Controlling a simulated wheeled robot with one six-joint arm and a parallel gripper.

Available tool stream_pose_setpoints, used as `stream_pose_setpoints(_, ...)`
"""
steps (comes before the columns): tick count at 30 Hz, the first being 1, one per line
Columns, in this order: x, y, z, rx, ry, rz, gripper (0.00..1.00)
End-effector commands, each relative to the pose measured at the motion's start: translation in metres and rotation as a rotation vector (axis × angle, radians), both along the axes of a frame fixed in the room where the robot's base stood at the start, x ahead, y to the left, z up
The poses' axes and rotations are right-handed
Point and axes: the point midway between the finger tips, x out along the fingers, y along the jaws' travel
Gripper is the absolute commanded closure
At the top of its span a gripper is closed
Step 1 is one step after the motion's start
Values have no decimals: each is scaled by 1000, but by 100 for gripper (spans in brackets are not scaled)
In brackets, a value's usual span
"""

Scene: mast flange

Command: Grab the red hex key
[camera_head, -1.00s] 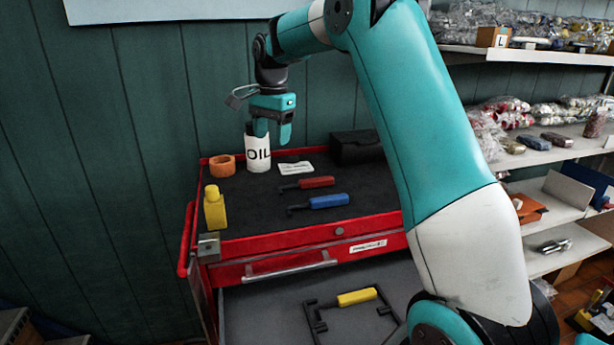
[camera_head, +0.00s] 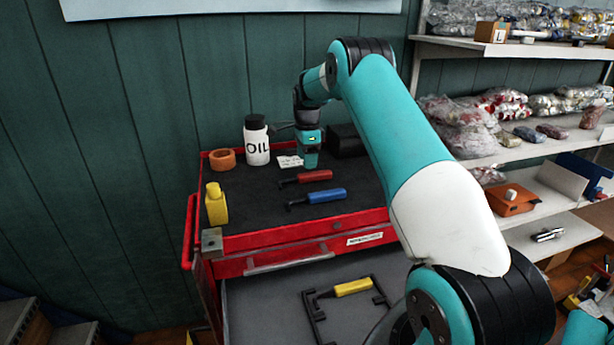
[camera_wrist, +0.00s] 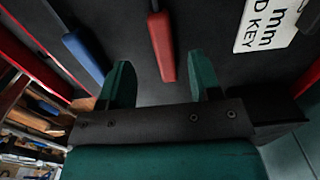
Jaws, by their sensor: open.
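The red hex key (camera_head: 306,178) lies on the dark top mat of the red tool cart (camera_head: 330,232), just behind the blue hex key (camera_head: 319,197). In the wrist view the red handle (camera_wrist: 161,46) is ahead of my gripper (camera_wrist: 160,78), roughly between the lines of its two green fingers. The fingers are apart with nothing between them. In the head view my gripper (camera_head: 309,160) is low over the back of the cart top, behind the red handle. The blue handle (camera_wrist: 84,54) shows to the left in the wrist view.
On the cart top stand an oil bottle (camera_head: 257,142), an orange ring (camera_head: 222,160), a yellow bottle (camera_head: 216,204), a white card (camera_head: 289,162) and a dark box (camera_head: 346,141). A yellow hex key (camera_head: 353,287) lies in the open drawer. Shelves (camera_head: 520,150) stand at right.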

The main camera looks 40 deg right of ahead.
Motion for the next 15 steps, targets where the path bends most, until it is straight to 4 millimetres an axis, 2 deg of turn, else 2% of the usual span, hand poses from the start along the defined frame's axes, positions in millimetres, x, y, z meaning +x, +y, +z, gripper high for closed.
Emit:
stream_pose_setpoints(5, 0, 1, -11, 1, 2, 1, 43)
stream_pose_setpoints(12, 3, 1, -46, 1, 2, 1, 43)
stream_pose_setpoints(15, 3, 1, -55, 0, -1, 1, 43)
